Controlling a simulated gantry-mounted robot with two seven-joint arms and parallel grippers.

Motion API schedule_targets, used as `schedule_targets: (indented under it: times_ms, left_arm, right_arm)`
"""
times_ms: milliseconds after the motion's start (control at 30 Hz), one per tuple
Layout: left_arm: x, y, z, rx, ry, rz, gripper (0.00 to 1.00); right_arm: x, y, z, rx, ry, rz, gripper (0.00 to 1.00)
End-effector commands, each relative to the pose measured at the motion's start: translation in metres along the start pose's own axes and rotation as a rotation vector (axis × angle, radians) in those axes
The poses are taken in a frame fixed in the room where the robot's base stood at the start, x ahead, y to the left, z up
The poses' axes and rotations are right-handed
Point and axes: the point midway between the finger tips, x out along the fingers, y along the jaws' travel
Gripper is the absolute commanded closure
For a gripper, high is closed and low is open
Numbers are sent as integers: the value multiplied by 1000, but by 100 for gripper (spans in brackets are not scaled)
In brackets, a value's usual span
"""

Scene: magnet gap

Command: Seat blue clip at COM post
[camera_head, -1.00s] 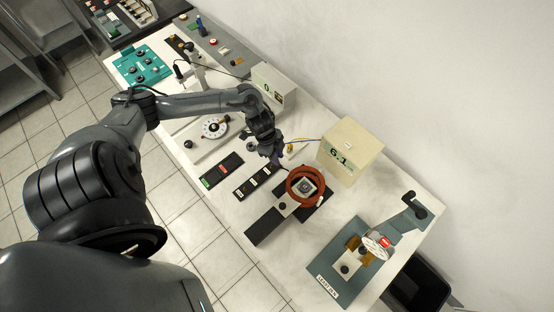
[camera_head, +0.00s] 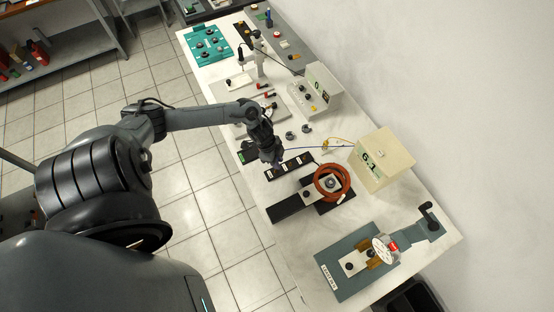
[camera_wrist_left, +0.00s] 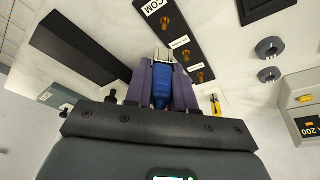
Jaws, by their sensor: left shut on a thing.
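The blue clip (camera_wrist_left: 161,88) shows in the left wrist view, its metal jaws pointing up the picture. My left gripper (camera_wrist_left: 161,80) is shut on it, with a purple finger on each side. The black terminal strip (camera_wrist_left: 179,38) lies just beyond the jaws. Its brass COM post (camera_wrist_left: 166,22) is by the COM label, above the clip tip in the picture and apart from it. In the head view my left gripper (camera_head: 275,162) is over the left part of the strip (camera_head: 297,163) and hides the clip. I cannot tell the clip's height over the strip.
An orange coil (camera_head: 345,195) on a black base is right of the strip. A cream meter box (camera_head: 381,160) reading 6.1 stands behind, with yellow and blue wires beside it. Two grey rings (camera_wrist_left: 270,48) lie beyond the strip. A crank fixture (camera_head: 370,258) is at front right.

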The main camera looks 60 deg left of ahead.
Motion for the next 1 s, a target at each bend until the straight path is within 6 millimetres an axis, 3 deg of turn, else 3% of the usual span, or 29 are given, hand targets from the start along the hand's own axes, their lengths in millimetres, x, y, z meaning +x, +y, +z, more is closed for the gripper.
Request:
schedule_targets:
  times_ms: [267, 700, 1000]
  left_arm:
    - [-2, 0, -1, -3, 0, -1, 100]
    - [31, 0, 9, -2, 0, 0, 100]
    - [40, 0, 12, -1, 1, -1, 100]
  right_arm:
    - [-8, 1, -2, -3, -1, 3, 57]
    - [15, 4, 5, -11, -2, 12, 57]
    - [20, 2, 6, -6, -1, 8, 57]
